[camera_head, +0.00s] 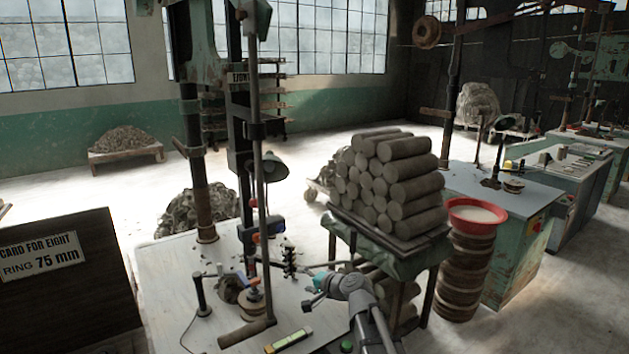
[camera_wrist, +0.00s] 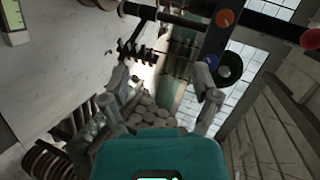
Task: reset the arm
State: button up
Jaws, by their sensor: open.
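My gripper (camera_head: 312,288) is at the lower middle of the head view, in front of the white-topped bench (camera_head: 185,285). In the wrist view my gripper (camera_wrist: 160,78) has its two grey fingers spread wide apart, with nothing between them. Its teal body fills the bottom of that view. My arm reaches up from the bottom edge of the head view. The fingers are small there and hard to make out.
Stacked clay rolls (camera_head: 390,185) sit on a stand right of my gripper. A red basin (camera_head: 476,212) tops a pile of round pieces (camera_head: 463,275). A tall press column (camera_head: 258,160) rises from the bench. A dark sign board (camera_head: 70,280) stands at left. Pale floor shows behind.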

jog(key=s+d+f+n+g+h, duration=0.3)
jog(key=s+d+f+g+h, duration=0.1)
jog(key=s+d, duration=0.6)
jog(key=s+d+f+n+g+h, duration=0.3)
jog(key=s+d+f+g+h, duration=0.2)
jog(key=s, duration=0.8)
jog(key=d+f+h, duration=0.1)
jog(key=d+f, duration=0.2)
jog(key=d, duration=0.1)
jog(key=shift+d+f+g+h, duration=0.25)
jog(key=shift+d+g+h, duration=0.05)
jog(key=shift+d, duration=0.05)
dwell(0.5)
